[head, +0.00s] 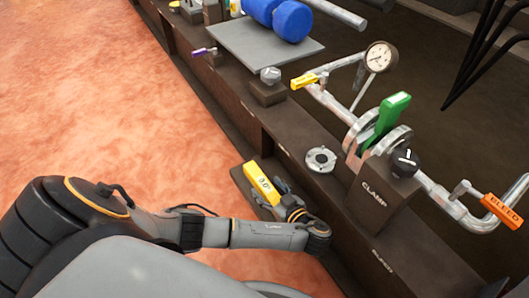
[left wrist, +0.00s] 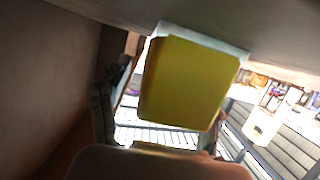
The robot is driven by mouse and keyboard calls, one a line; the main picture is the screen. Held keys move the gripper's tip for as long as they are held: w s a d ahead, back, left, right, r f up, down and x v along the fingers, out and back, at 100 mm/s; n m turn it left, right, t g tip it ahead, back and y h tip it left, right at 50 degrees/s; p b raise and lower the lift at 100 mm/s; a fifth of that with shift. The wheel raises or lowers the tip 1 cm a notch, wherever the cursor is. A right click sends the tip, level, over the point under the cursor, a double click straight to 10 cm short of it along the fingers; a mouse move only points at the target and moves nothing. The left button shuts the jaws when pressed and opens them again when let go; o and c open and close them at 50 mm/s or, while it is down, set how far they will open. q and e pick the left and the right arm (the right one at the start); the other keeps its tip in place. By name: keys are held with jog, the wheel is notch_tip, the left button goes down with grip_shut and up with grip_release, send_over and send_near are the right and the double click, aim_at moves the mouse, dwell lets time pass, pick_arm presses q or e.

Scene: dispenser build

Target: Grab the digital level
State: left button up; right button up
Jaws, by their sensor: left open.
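The digital level (head: 262,184) is a yellow bar with a small display, lying on a low dark ledge in front of the bench. In the left wrist view the yellow block (left wrist: 190,82) fills the upper middle, close to the camera. My left gripper (head: 277,192) is at the near end of the level, with its fingers open. In the left wrist view its fingers show on either side of the yellow block; whether they touch it I cannot tell. Part of the level is hidden by the gripper. My right gripper is not in view.
A dark bench edge runs diagonally, with a round metal flange (head: 320,159), a block marked CLAMP (head: 382,196), pipes with a gauge (head: 380,57) and a green lever handle (head: 386,117). Blue rolls (head: 291,20) lie on a grey plate (head: 260,48). The orange floor at left is clear.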

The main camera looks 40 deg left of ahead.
pick_arm(q)
grip_shut()
jog(key=shift+r, duration=0.1)
dwell(0.3)
